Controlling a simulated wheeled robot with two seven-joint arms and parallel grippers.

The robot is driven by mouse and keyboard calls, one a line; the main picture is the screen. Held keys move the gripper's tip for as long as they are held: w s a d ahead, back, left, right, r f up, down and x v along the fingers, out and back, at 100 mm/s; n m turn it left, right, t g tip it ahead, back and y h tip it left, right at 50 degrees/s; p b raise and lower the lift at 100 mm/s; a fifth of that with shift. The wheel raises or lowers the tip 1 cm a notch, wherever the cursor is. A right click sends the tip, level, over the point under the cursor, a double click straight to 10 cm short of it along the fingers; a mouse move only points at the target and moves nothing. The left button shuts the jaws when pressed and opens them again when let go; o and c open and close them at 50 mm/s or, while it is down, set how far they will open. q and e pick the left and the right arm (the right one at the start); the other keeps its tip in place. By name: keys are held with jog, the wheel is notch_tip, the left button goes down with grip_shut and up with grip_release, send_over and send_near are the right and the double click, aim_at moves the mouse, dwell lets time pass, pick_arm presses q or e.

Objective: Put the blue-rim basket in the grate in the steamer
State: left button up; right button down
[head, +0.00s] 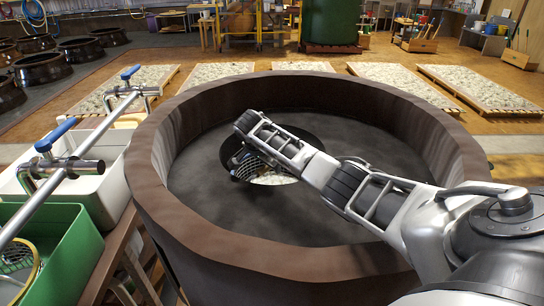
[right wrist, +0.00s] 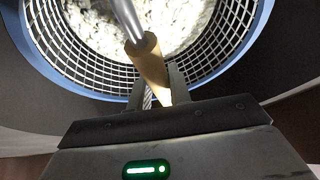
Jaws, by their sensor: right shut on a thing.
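The steamer (head: 165,200) is a wide vessel with a thick brown rim and a dark inner floor. A round opening (head: 311,134) is in that floor. The blue-rim basket (right wrist: 236,52) is a wire mesh bowl with whitish contents and a wood-gripped handle. My right gripper (right wrist: 158,86) is shut on the basket's handle (right wrist: 148,62). I cannot make out a grate or whether the basket rests on anything. My left gripper is out of view.
At the left are a metal pipe with blue-handled taps (head: 58,133), a white sink (head: 105,180) and a green tub (head: 65,250). Pale filled trays (head: 400,85) lie on the floor beyond. The steamer's raised rim surrounds my right arm's reach.

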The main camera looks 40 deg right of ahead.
jog(key=shift+w, duration=0.15)
jog(key=c, duration=1.6)
grip_release()
jog(key=shift+f, duration=0.3)
jog(key=shift+c, duration=0.2)
jog(key=o, duration=0.3)
jog(key=shift+o, duration=0.2)
jog(key=shift+r, duration=0.1)
jog(key=shift+r, duration=0.2)
jog(key=p+v, duration=0.1)
jog(key=v, duration=1.1)
